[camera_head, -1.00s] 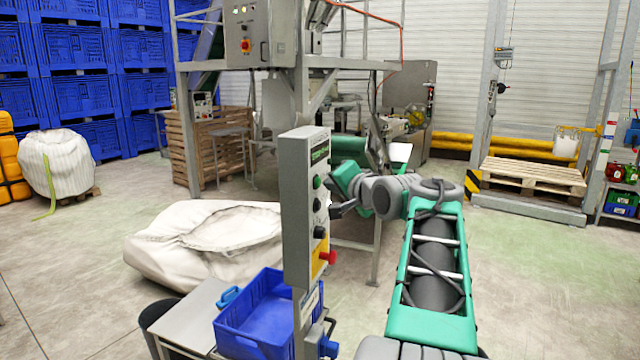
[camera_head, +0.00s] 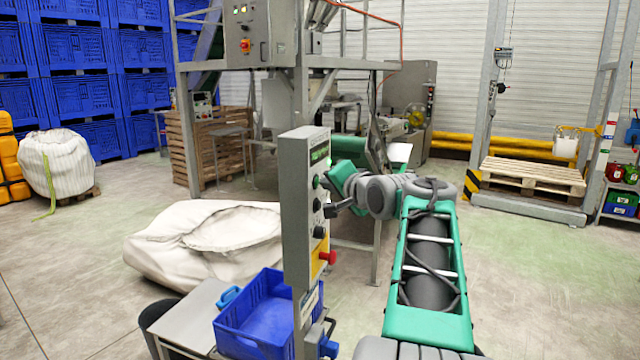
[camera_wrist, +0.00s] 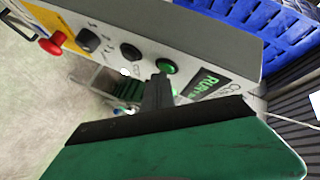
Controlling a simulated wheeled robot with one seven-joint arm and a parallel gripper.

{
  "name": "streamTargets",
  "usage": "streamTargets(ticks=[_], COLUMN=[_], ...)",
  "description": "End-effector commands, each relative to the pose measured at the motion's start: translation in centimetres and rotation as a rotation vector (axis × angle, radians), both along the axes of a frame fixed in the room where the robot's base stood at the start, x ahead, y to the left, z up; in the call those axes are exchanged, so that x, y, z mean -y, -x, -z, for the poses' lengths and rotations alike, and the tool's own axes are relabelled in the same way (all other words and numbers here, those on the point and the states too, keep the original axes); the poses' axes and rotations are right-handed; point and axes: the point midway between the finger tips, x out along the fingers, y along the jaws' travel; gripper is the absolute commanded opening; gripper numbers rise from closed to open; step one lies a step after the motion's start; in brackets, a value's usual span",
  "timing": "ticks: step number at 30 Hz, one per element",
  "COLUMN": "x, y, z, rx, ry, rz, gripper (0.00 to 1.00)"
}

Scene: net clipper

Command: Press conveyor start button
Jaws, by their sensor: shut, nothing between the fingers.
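The grey control panel (camera_head: 296,215) stands upright on a post in the head view. Its face carries a green button (camera_head: 316,182) near the top, black controls below it, and a red mushroom button (camera_head: 328,257) at the bottom. My gripper (camera_head: 329,210) is shut and empty, close to the panel's face. In the wrist view, the dark fingertips (camera_wrist: 160,80) lie right by the green button (camera_wrist: 166,65) and overlap its edge. I cannot tell whether they touch it.
A blue crate (camera_head: 255,318) sits on a small table left of the panel's post. A large white sack (camera_head: 205,240) lies on the floor behind. A steel machine frame (camera_head: 300,95) stands beyond.

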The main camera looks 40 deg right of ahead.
Motion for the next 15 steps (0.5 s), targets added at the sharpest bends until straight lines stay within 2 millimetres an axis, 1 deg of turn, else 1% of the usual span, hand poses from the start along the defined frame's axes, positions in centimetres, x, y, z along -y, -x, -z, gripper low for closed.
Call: streamTargets(ticks=[8, 15], x=[0.1, 0.8], y=[0.1, 1.2], z=[0.0, 0.0], rx=[0.000, 0.000], ry=[0.000, 0.000], rz=[-0.001, 0.001], gripper=[0.00, 0.00])
